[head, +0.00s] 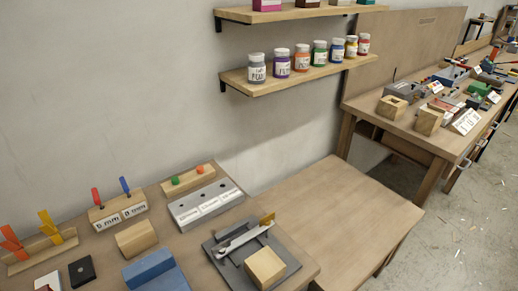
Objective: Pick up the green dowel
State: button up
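A small green piece (176,181), which looks like the green dowel, stands at the left part of a narrow wooden strip (188,181) at the back of the near workbench. Only a short green end shows above the strip; how deep it sits I cannot tell. A similar orange piece (200,169) is in the same strip, to the right. My gripper is not in view.
In front of the strip lies a grey block with holes and labels (206,203). A grey metal fixture (242,238) with a wooden block (265,268) is nearer. Wooden holders with red, blue, orange and yellow pieces stand left. A bare lower tabletop (335,215) lies right.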

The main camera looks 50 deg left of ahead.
aim_at(175, 180)
jog(key=i, duration=0.6)
jog(key=u, duration=3.75)
jog(key=i, duration=0.5)
jog(key=u, duration=0.1)
